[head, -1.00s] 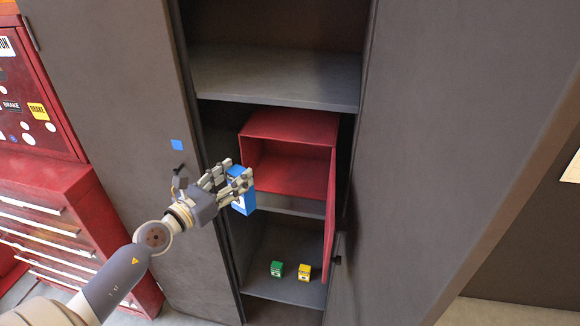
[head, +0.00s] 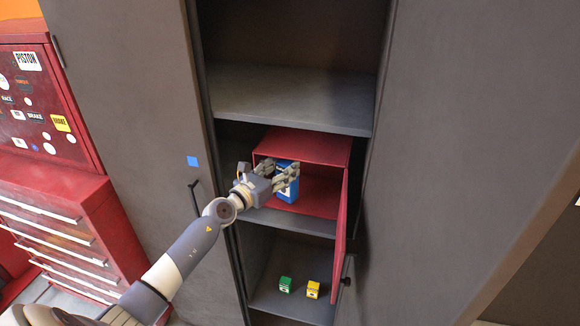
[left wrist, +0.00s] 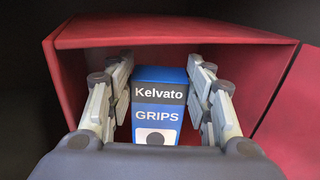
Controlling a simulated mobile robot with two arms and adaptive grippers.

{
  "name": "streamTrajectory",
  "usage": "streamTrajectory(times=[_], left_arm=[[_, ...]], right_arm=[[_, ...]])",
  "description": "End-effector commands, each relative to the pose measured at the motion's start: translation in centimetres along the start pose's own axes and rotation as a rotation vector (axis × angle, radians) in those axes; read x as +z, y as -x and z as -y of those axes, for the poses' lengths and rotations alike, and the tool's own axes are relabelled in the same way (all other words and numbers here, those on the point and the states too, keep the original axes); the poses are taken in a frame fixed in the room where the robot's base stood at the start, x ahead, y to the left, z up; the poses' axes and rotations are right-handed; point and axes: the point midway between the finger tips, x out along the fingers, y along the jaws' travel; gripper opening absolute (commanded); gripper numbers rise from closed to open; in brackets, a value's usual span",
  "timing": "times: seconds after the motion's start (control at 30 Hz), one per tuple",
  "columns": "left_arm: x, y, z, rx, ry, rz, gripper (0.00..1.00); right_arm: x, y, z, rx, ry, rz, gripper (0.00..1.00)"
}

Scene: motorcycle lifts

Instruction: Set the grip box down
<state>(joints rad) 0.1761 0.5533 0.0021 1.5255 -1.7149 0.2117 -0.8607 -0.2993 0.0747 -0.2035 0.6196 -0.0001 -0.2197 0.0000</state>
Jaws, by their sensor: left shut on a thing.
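The grip box (head: 286,192) is a blue box with a dark top band, upright; its label reads "Kelvato GRIPS" in the left wrist view (left wrist: 158,112). My left gripper (head: 285,181) is shut on it, with fingers on both sides of the box, as the left wrist view (left wrist: 158,105) also shows. Both are at the open front of a red cabinet (head: 308,147) on the locker's middle shelf. I cannot tell whether the box's underside touches the red floor. My right gripper is out of view.
The red cabinet's door (head: 341,215) stands open on the right. A green box (head: 285,284) and a yellow box (head: 312,289) stand on the shelf below. Large grey locker doors flank the opening. A red drawer chest (head: 70,225) stands at the left.

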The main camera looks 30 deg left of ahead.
Motion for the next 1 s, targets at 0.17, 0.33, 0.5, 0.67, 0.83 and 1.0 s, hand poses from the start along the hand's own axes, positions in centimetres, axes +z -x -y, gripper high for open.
streamTrajectory(times=[0.17,0.33,0.5,0.67,0.83,1.0], left_arm=[[0.1,-1.9,0.0,0.001,0.001,0.004,0.06],[-1.0,-3.5,0.1,0.000,0.003,-0.002,0.06],[-1.5,-3.4,0.0,0.000,0.001,0.001,0.06],[-1.4,-3.4,0.0,0.000,0.000,0.001,0.06],[-1.9,-3.4,0.0,-0.001,0.000,0.000,0.06],[-1.8,-3.4,0.0,-0.001,0.000,-0.001,0.68]], right_arm=[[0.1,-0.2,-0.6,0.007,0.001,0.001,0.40],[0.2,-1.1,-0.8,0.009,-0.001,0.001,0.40],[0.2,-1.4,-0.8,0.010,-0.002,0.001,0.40],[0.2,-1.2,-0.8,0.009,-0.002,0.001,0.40],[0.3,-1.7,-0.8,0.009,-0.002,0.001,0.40],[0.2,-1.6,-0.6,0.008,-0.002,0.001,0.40]])
